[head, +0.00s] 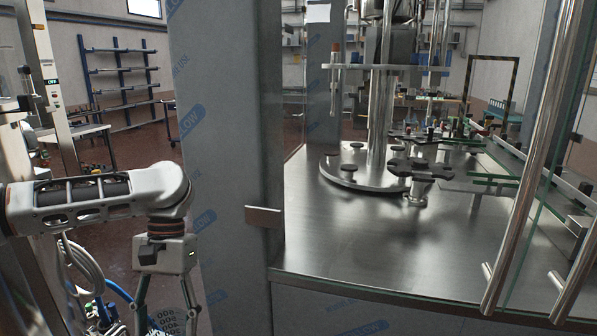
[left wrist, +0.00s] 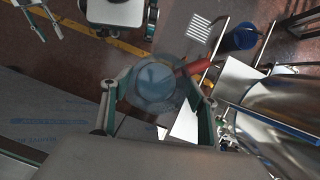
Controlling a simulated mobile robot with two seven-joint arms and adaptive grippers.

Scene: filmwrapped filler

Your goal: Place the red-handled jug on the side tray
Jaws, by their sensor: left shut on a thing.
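My left gripper (head: 165,318) hangs at the lower left of the head view, its fingertips cut off by the bottom edge. In the left wrist view the left gripper (left wrist: 160,100) is shut on the clear, round jug (left wrist: 153,82), whose red handle (left wrist: 194,67) points right. Part of the jug, with dark markings, shows at the bottom of the head view (head: 172,321). My right gripper (left wrist: 48,32) appears at the top left of the left wrist view, fingers apart and empty. I cannot tell for sure which surface is the side tray; a white flat panel (left wrist: 238,80) lies right of the jug.
A film-wrapped grey post (head: 220,150) stands right of my left arm. Beyond it is a steel machine table (head: 400,240) with a round turntable (head: 345,180) and glass doors with bar handles (head: 530,160). A blue bucket (left wrist: 240,38) stands on the right in the left wrist view.

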